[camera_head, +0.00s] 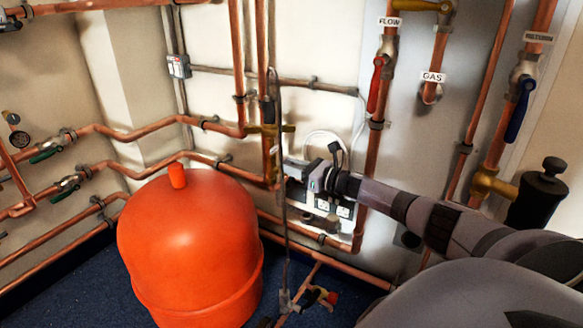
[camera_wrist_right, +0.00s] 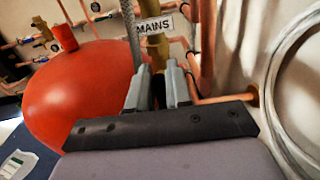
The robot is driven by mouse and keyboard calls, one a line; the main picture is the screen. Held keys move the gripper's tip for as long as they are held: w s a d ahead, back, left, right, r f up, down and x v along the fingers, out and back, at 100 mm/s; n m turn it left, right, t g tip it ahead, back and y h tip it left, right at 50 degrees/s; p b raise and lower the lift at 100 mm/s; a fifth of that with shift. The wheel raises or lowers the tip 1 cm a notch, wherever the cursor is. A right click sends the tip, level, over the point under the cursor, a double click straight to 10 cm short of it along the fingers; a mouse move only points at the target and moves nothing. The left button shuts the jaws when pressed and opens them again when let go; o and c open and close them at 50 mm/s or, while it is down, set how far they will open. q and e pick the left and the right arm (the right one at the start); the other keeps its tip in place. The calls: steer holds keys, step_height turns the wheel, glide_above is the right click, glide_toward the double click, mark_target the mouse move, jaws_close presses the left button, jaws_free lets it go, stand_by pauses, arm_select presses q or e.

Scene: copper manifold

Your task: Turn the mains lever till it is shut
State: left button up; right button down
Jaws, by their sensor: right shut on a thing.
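My right gripper (camera_head: 287,168) reaches in from the right to the copper pipe behind the red vessel. In the right wrist view its two grey fingers (camera_wrist_right: 158,88) are shut on the mains lever, a dark narrow piece (camera_wrist_right: 158,92) between them. A white MAINS label (camera_wrist_right: 155,27) is just beyond the fingertips, with a brass valve body (camera_wrist_right: 157,48) below it. In the head view the lever is hidden by my gripper, so its exact angle cannot be told. My left gripper is not in view.
A large red vessel (camera_head: 195,245) stands close to the left of my gripper. A braided hose (camera_head: 284,235) hangs just beside the gripper. The FLOW pipe with a red lever (camera_head: 376,85) and the return pipe with a blue lever (camera_head: 519,108) are to the right. Sockets (camera_head: 333,208) sit below my wrist.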

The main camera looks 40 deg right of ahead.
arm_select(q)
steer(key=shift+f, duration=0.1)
arm_select(e)
steer(key=shift+m, duration=0.3)
steer(key=shift+d+f+m+b, duration=0.1)
steer(key=shift+m+b, duration=0.2)
steer(key=shift+d+m+b, duration=0.15)
steer(key=shift+m+b, duration=0.2)
steer(key=shift+m, duration=0.25)
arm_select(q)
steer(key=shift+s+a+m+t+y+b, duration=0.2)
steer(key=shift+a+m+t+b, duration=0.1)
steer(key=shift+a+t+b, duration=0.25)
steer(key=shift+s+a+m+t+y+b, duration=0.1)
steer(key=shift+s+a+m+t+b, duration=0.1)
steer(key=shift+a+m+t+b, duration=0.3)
arm_select(e)
steer(key=shift+w+d+f+m, duration=0.1)
steer(key=shift+d+f+m, duration=0.3)
steer(key=shift+m, duration=2.25)
steer(key=shift+w+d+f+m, duration=0.2)
steer(key=shift+f+m, duration=0.25)
steer(key=shift+m, duration=2.25)
steer(key=shift+w+d+f+m, duration=0.1)
steer(key=shift+d+f+m, duration=0.35)
steer(key=shift+m, duration=2.2)
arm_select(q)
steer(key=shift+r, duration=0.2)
